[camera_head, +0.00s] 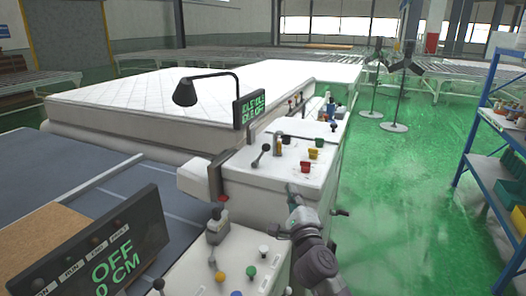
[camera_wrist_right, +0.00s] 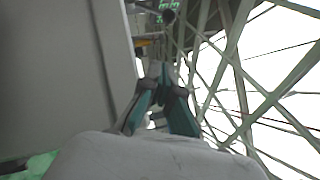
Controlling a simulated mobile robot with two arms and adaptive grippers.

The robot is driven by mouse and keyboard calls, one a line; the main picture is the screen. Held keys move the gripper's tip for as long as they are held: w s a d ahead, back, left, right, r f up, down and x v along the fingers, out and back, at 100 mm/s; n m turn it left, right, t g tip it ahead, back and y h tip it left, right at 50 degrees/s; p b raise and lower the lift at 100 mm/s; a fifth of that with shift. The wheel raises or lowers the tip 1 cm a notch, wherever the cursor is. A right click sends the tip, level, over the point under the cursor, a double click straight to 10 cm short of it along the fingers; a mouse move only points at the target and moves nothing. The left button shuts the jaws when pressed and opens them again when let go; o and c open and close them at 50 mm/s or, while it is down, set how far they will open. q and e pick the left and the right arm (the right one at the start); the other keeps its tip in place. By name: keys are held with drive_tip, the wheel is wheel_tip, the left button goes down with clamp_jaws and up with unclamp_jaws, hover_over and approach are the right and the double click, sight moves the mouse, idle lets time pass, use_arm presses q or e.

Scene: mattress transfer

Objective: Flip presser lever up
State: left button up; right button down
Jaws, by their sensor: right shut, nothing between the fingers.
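A lever with a dark ball knob (camera_head: 265,148) stands on the white control console (camera_head: 330,140). A chunkier grey lever (camera_head: 216,226) with a dark top stands on the nearer white panel. No readable label shows which one is the presser lever. My right gripper (camera_head: 291,190) is at the console's near edge, apart from both levers. In the right wrist view its teal fingers (camera_wrist_right: 160,72) are together with nothing between them. My left gripper is not in view.
Coloured buttons (camera_head: 314,154) sit on the console and more on the nearer panel. A display reading OFF (camera_head: 110,245) stands front left. A quilted mattress (camera_head: 140,100) lies behind. A blue shelf (camera_head: 485,165) stands right, with open green floor (camera_head: 400,200) between.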

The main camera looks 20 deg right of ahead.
sight(262, 153)
drive_tip(key=x, duration=1)
drive_tip(key=shift+r+p, duration=0.1)
drive_tip(key=shift+p, duration=0.3)
drive_tip(key=shift+w+a+r, duration=0.55)
drive_tip(key=shift+w+a, duration=0.15)
drive_tip(key=shift+w, duration=0.2)
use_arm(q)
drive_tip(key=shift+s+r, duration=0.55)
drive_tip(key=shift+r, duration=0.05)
use_arm(e)
drive_tip(key=shift+w+a+r, duration=0.25)
drive_tip(key=shift+w+a, duration=0.1)
drive_tip(key=shift+w, duration=0.1)
